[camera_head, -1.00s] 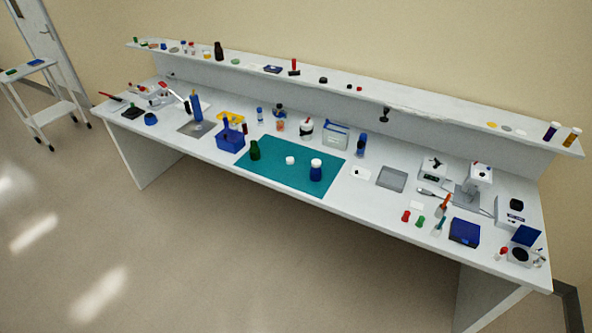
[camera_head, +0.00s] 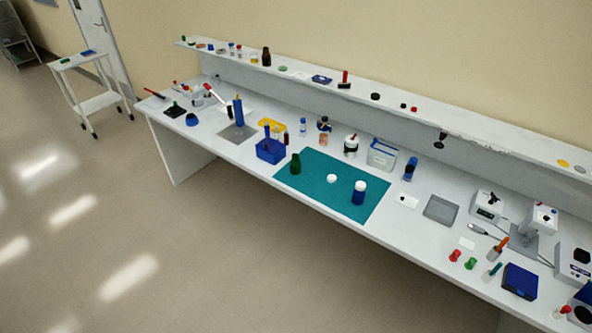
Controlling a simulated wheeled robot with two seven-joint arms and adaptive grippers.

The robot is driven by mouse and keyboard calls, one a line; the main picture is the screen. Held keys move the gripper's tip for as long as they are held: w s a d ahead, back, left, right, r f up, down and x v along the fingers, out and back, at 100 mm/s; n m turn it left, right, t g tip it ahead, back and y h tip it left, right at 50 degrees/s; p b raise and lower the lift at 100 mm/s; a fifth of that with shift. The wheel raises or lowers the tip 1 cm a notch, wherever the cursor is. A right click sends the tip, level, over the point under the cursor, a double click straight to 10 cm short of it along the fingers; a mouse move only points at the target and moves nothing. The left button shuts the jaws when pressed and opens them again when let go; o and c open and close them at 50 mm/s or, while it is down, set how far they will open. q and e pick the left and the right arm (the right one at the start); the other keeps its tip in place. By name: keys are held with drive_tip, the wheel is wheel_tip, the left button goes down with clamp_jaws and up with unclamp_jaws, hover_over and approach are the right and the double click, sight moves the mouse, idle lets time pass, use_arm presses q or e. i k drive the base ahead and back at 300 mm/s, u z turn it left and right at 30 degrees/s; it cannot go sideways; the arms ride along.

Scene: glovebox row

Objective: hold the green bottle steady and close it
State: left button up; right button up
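The green bottle (camera_head: 295,164) stands upright on the left part of a teal mat (camera_head: 326,193) on the long white bench. No cap shows on its top, though it is small in view. A white cap (camera_head: 331,178) lies on the mat to the right of the green bottle, apart from it. A blue bottle with a white top (camera_head: 359,192) stands on the mat further right. Neither of my grippers is in view.
A blue rack box (camera_head: 270,150) stands just left of the mat. Behind the mat are a dark-banded white jar (camera_head: 351,145) and a clear bin (camera_head: 382,154). A grey tray (camera_head: 441,209) lies to the right. The floor before the bench (camera_head: 220,260) is clear.

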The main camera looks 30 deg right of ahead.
sight(295, 165)
drive_tip(key=u, duration=0.3)
drive_tip(key=i, duration=1.85)
drive_tip(key=z, duration=1.35)
drive_tip(key=i, duration=0.55)
drive_tip(key=z, duration=0.6)
